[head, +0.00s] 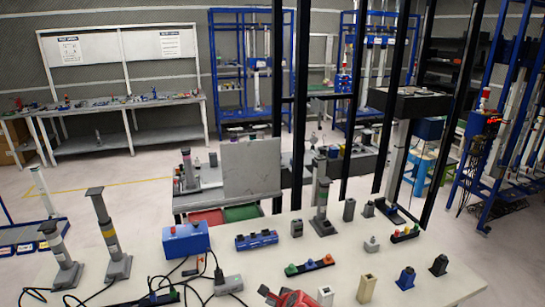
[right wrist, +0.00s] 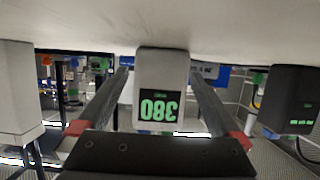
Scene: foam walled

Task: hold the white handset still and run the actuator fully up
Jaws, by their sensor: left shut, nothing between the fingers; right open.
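In the right wrist view, a white handset (right wrist: 160,62) with a lit green display reading 380, upside down in this view, stands between the two fingers of my right gripper (right wrist: 158,75). The fingers are spread, with a gap on each side of the handset. Upright grey columns on feet, possibly actuators, stand on the left: a short one (head: 59,252) and a taller one (head: 110,238). I cannot tell which head-view block is the handset.
The white table (head: 270,262) carries a blue box (head: 186,240), a grey box with cables (head: 228,285), a strip of coloured buttons (head: 310,266) and several small blocks. In the right wrist view, a dark unit (right wrist: 290,88) and a pale block (right wrist: 14,85) flank the gripper.

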